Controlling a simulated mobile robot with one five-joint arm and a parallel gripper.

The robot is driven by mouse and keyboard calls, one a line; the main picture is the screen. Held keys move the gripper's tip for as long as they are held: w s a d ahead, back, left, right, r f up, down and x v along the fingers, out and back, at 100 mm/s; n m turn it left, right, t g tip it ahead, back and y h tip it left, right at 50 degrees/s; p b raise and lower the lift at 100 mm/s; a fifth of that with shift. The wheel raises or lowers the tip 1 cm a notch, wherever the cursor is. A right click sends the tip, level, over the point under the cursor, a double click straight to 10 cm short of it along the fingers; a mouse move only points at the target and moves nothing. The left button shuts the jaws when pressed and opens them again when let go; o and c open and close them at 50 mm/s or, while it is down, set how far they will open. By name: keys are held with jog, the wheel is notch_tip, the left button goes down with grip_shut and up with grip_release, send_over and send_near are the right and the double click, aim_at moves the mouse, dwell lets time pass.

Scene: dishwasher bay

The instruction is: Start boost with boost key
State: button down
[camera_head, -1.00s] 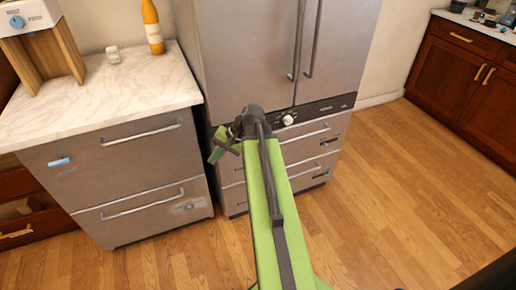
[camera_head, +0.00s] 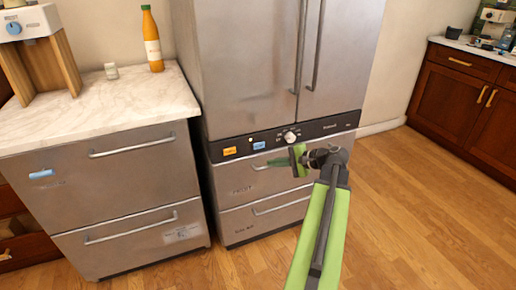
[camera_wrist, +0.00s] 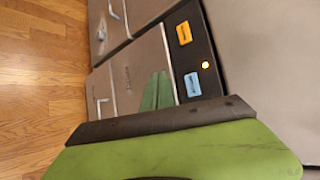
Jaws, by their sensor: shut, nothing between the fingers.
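A black control strip (camera_head: 330,127) runs across the steel fridge-like unit, between its tall doors and its drawers. On it are an orange key (camera_head: 230,151), a blue key (camera_head: 259,146) and a round white knob (camera_head: 290,137). Both keys also show in the wrist view, orange (camera_wrist: 184,33) and blue (camera_wrist: 193,84); their lettering is too small to read. My green gripper (camera_head: 298,156) is shut and empty, just below the knob and right of the blue key. It fills the lower wrist view (camera_wrist: 175,135).
Drawer handles (camera_head: 282,204) stick out below the strip. Wooden floor on the right is clear.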

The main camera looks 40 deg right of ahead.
send_near(256, 149)
jog(key=shift+s+a+f+x, duration=0.1)
jog(key=shift+a+x, duration=0.05)
jog(key=shift+x, duration=0.7)
jog(key=shift+s+a+f+x, duration=0.1)
jog(key=shift+a+x, duration=0.05)
jog(key=shift+x, duration=0.7)
jog(key=shift+s+a+x, duration=0.1)
jog(key=shift+a+x, duration=0.05)
jog(key=shift+x, duration=0.7)
jog(key=shift+w, duration=0.15)
jog(key=shift+w+d, duration=0.15)
jog(key=shift+w+d, duration=0.15)
jog(key=shift+w, duration=0.2)
dwell(0.4)
jog(key=shift+s+a, duration=0.3)
jog(key=shift+s, duration=0.45)
jog(key=s, duration=0.1)
jog(key=s+a, duration=0.1)
jog(key=s, duration=0.1)
jog(key=s+a, duration=0.1)
jog(key=shift+s, duration=0.3)
